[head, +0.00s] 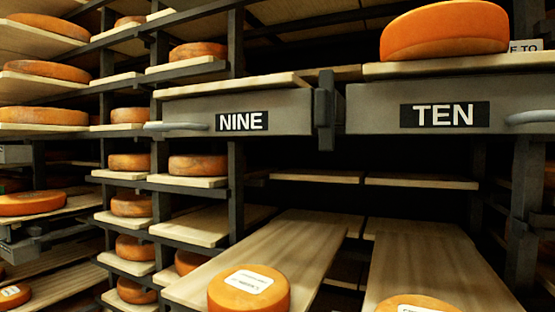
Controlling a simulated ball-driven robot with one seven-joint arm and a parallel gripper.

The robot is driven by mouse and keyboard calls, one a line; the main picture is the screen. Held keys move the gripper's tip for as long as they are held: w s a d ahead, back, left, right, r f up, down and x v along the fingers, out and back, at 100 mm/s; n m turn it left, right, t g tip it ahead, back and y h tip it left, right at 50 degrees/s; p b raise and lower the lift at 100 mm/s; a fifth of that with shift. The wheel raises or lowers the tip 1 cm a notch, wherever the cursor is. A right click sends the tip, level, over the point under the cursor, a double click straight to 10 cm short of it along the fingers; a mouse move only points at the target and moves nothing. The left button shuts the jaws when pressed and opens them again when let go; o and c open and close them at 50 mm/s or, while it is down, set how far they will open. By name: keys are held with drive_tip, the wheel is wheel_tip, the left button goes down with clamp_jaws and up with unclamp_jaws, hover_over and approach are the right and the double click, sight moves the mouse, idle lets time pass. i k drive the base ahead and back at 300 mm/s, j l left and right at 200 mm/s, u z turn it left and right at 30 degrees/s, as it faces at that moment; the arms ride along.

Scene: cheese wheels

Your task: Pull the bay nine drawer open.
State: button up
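The bay nine drawer (285,112) is a grey-fronted drawer left of centre in the head view. Its black label (241,121) reads NINE. A grey bar handle (178,127) sticks out at the left part of its front. A pale wooden board (235,86) lies along its top, and no cheese shows on it. I cannot tell from this view how far the drawer stands out from the rack. My gripper is not in view.
The drawer marked TEN (380,108) is to the right, with a large orange cheese wheel (445,31) above it. A dark post (325,110) stands between the drawers. Below, two wooden boards (290,245) jut forward with cheese wheels (249,291). Racks of cheese fill the left.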

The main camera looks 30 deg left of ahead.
sight(290, 112)
drive_tip(key=u, duration=1.15)
